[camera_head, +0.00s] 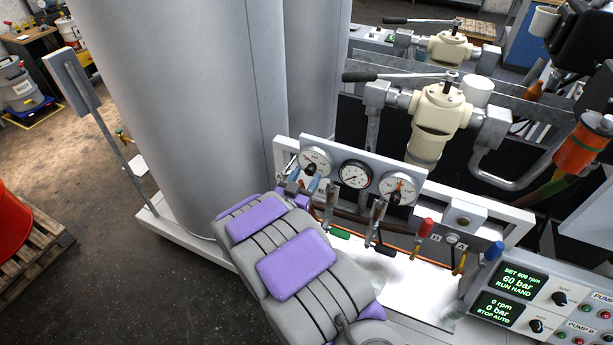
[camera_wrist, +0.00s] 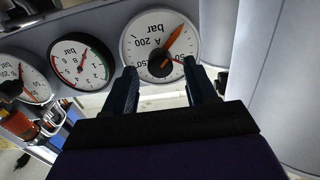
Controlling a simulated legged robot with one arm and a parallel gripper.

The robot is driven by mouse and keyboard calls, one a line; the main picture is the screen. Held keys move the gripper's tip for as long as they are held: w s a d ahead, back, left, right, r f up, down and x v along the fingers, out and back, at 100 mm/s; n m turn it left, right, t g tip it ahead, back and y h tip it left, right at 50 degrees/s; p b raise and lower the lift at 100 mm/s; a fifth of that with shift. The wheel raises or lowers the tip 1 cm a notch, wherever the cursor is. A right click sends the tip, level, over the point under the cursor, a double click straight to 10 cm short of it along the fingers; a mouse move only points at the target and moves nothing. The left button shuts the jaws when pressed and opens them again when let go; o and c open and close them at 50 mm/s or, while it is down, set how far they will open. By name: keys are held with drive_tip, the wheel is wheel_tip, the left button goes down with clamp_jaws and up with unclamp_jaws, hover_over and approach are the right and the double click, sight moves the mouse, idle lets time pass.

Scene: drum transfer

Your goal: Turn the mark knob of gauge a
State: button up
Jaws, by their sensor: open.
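Gauge A (camera_wrist: 150,38) is a round white dial marked "A 200 bar", upside down in the wrist view. It has a black round hub (camera_wrist: 159,65), a broad orange pointer and a thin red needle. In the head view, gauge A (camera_head: 318,156) is the leftmost of three dials on the panel. My gripper (camera_wrist: 161,67) is open, with one dark finger on each side of the hub in the wrist view and nothing visibly held. In the head view my gripper (camera_head: 306,187) is just in front of the dial's lower part. I cannot tell whether the fingers touch it.
A black-rimmed middle gauge (camera_head: 355,174) and another white gauge (camera_head: 398,188) sit to the right on the same panel. Coloured levers (camera_head: 425,228) stand below and right. A large grey cylinder (camera_head: 190,120) stands close on the left. A pump control box (camera_head: 540,300) is at lower right.

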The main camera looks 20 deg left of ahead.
drive_tip(key=shift+w, duration=0.75)
drive_tip(key=shift+c, duration=0.2)
clamp_jaws()
